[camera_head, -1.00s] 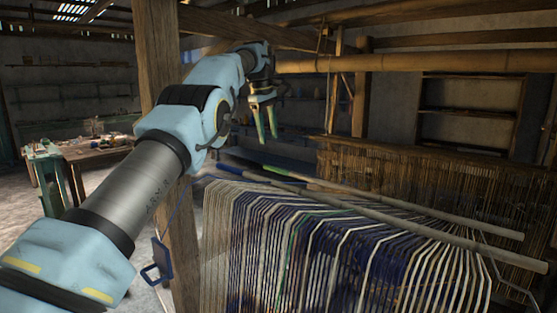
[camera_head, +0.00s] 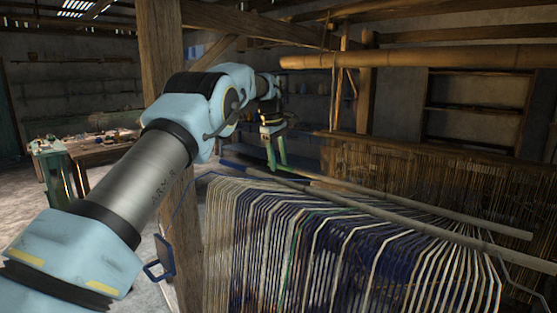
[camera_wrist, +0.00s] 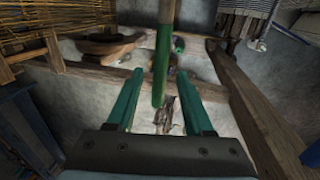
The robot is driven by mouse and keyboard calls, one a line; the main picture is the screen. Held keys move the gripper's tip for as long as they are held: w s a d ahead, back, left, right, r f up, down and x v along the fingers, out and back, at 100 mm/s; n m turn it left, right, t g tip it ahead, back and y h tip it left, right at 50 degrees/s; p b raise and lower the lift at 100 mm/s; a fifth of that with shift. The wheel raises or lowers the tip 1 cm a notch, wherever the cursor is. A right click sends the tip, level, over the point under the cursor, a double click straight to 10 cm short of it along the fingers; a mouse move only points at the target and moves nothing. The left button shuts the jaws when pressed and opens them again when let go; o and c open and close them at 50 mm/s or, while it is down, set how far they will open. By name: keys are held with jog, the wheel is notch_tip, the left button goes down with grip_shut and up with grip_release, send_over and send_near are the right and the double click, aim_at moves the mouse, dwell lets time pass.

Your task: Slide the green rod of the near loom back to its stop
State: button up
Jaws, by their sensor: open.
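The green rod (camera_wrist: 163,62) has a green end section and a pale wooden shaft. In the wrist view its green end points towards my gripper (camera_wrist: 158,76) and shows between the two green fingers, with a gap on each side. My gripper is open. In the head view my gripper (camera_head: 277,160) hangs at the far left end of the rod. The rod's wooden shaft (camera_head: 420,205) runs right above the near loom's warp (camera_head: 320,245). Its green end is mostly hidden by the fingers there. How deep the rod lies between the fingers is unclear.
A second rod (camera_head: 400,228) with a blue end lies in front, close alongside. A wooden post (camera_head: 165,100) stands left of my gripper. A thick bamboo beam (camera_head: 430,57) crosses above. A cluttered table (camera_head: 90,150) stands at the far left.

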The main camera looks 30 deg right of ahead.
grip_shut()
dwell(0.5)
dwell(1.0)
